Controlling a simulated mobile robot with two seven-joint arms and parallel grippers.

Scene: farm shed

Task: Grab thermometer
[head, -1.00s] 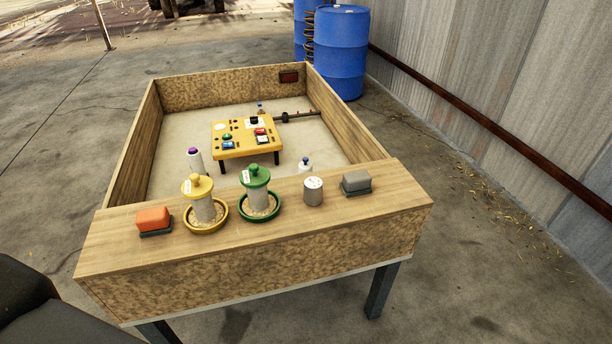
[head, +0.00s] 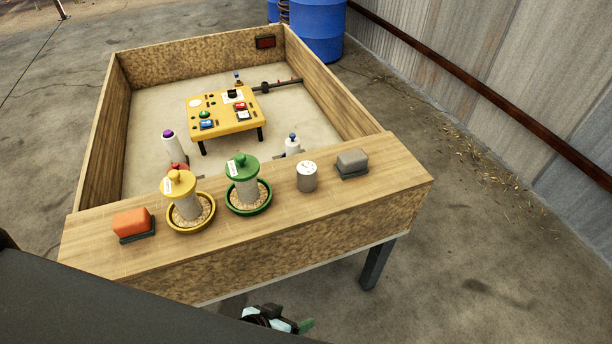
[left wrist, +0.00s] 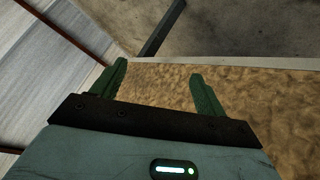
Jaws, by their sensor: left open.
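No thing is plainly marked as a thermometer. A small grey cylinder with a white dial-like top (head: 307,177) stands on the wooden ledge (head: 330,205) in the head view; I cannot tell if it is the thermometer. A dark red device (head: 265,42) is on the box's far inner wall, its face too small to read. My left gripper (head: 305,326) is low in the head view, in front of and below the ledge, partly hidden by my arm. In the left wrist view my left gripper (left wrist: 157,85) is open and empty, facing the box's speckled front panel (left wrist: 160,100).
On the ledge are an orange block (head: 132,223), a yellow feeder (head: 186,205), a green feeder (head: 244,190) and a grey block (head: 352,161). Inside the box stand a yellow table (head: 215,125) and bottles. A blue barrel (head: 318,35) stands behind.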

